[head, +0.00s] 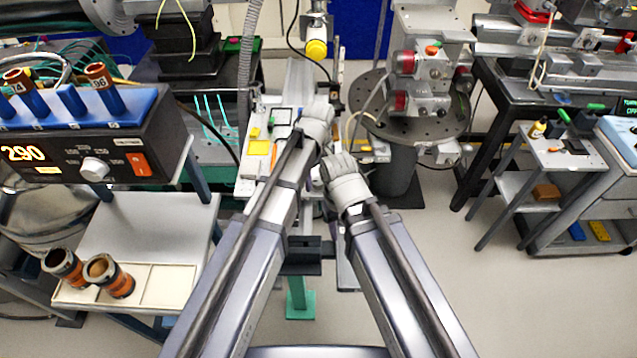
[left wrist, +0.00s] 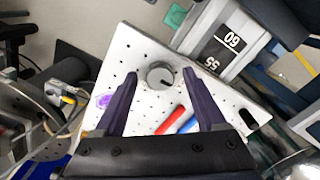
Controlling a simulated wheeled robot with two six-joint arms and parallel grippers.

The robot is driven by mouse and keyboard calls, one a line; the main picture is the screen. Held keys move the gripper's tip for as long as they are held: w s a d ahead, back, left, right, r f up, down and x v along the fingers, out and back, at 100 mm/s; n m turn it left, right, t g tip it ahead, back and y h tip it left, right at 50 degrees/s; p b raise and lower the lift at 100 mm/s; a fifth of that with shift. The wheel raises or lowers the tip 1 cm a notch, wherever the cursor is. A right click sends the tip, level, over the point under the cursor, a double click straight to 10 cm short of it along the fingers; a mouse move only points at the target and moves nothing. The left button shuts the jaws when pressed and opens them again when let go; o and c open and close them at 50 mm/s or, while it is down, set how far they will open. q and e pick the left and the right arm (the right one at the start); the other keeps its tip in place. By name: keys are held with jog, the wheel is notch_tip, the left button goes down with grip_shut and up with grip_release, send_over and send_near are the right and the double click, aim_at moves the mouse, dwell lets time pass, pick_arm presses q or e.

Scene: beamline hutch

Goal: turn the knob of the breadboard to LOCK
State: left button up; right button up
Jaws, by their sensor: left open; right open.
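In the left wrist view, the breadboard (left wrist: 135,50) is a pale plate with rows of small dark holes, lying at a slant. Its knob (left wrist: 159,73) is a small round grey disc with a dark mark. My left gripper (left wrist: 162,84) is open, with one dark finger on each side of the knob in this view; I cannot tell whether they touch it. No LOCK lettering is readable. In the head view my left gripper (head: 318,112) is over the bench and hides what is below it. My right gripper (head: 338,160) is just below it; its fingertips are hard to make out.
A red handle (left wrist: 169,122) and a blue part lie at the breadboard's lower edge. A scale marked 60 and 55 (left wrist: 222,50) is beside it. A round dark perforated table (head: 375,118) with instruments stands right of my grippers. A control box (head: 95,150) stands left.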

pick_arm(q)
grip_shut()
dwell(0.6)
